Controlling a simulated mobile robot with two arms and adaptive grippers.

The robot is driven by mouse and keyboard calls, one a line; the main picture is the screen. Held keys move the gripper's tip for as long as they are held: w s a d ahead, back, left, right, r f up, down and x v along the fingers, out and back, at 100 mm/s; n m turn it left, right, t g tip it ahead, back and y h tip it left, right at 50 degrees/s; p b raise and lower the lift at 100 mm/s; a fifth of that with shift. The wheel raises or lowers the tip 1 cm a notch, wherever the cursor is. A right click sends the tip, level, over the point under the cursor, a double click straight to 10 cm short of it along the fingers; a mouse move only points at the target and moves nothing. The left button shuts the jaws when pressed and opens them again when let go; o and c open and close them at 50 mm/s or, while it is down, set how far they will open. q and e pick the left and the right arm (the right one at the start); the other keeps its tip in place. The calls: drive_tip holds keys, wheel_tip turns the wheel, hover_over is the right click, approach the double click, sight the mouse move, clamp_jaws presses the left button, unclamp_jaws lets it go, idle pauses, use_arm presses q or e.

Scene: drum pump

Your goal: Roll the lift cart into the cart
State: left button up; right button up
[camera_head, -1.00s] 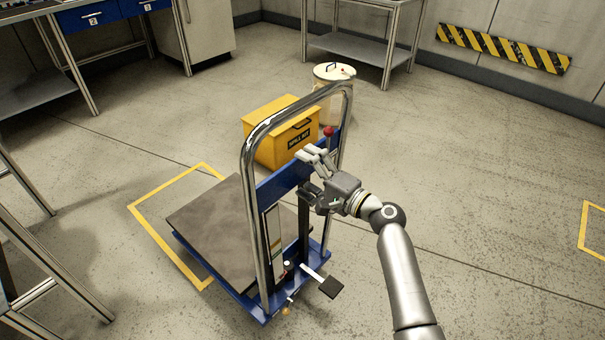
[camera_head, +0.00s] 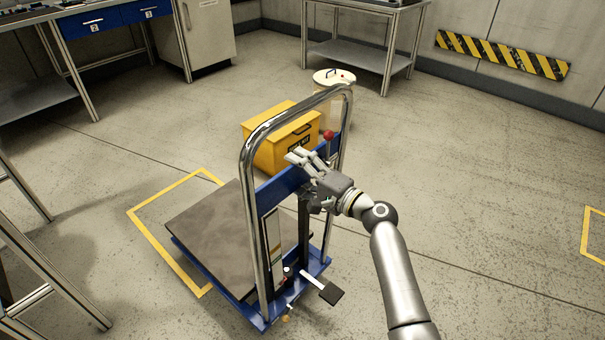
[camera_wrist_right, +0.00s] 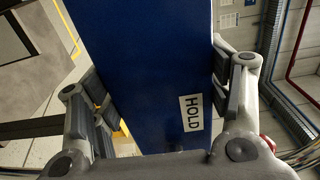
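The lift cart (camera_head: 218,240) stands on the floor in the head view, with a grey platform, blue base and chrome push handle (camera_head: 252,155). Its platform overlaps part of a yellow floor outline (camera_head: 148,235). My right gripper (camera_head: 303,172) is at the cart's blue cross plate (camera_head: 283,184). In the right wrist view the open fingers (camera_wrist_right: 160,95) straddle this blue plate (camera_wrist_right: 160,70), marked HOLD, one on each side. Small gaps show beside the plate; firm contact cannot be made out. My left gripper is not in view. No second cart can be clearly made out.
A yellow box (camera_head: 270,130) and a pale lidded drum (camera_head: 335,82) stand behind the handle. A foot pedal (camera_head: 331,293) sticks out at the cart's base. Metal tables stand at left and at the back (camera_head: 365,52). The floor at right is clear.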

drive_tip(key=shift+f, duration=0.2)
clamp_jaws()
drive_tip(key=shift+f, duration=0.15)
